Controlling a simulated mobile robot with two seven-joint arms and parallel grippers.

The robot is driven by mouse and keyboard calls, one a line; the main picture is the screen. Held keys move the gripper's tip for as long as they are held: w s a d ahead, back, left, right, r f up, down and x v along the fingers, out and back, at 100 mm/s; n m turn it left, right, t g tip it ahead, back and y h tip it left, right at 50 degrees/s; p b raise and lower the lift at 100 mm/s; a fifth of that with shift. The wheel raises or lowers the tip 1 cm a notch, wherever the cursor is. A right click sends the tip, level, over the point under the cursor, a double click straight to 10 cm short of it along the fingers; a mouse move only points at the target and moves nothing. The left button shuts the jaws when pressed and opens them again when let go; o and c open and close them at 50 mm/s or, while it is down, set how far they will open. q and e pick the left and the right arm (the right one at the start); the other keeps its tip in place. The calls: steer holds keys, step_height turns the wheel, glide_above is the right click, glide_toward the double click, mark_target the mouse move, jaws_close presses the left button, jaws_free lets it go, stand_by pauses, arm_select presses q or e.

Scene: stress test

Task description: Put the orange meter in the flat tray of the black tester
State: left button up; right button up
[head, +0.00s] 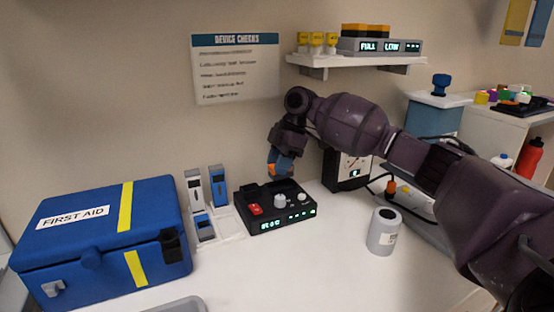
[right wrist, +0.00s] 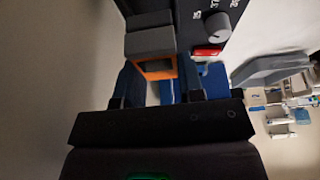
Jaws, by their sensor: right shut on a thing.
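The black tester (head: 275,212) lies on the white counter, with a red switch, a pale knob and lit green displays on it. It also shows at the top of the right wrist view (right wrist: 190,20). My right gripper (head: 281,166) points down over the back of the tester and is shut on the orange meter (head: 273,169). In the right wrist view the meter (right wrist: 157,68) shows an orange body and a grey part at the blue fingers. I cannot tell whether it touches the tester; the flat tray is not clearly seen. My left gripper is out of view.
A blue first aid box (head: 105,240) stands at left. Two upright devices (head: 205,190) stand left of the tester, a grey cylinder (head: 383,232) at right. A black-framed meter (head: 345,170) is behind my arm. A shelf (head: 355,61) hangs above. The counter's front middle is clear.

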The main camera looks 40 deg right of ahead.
steer(key=shift+f, duration=0.75)
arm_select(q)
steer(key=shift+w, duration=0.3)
arm_select(e)
steer(key=shift+r, duration=0.25)
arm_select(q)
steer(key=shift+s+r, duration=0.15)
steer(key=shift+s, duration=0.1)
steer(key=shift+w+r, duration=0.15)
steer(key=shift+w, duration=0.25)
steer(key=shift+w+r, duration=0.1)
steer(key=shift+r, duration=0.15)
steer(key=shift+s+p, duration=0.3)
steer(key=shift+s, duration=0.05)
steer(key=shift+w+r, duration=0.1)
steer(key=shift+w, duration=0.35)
arm_select(e)
steer(key=shift+f, duration=0.35)
steer(key=shift+f, duration=0.25)
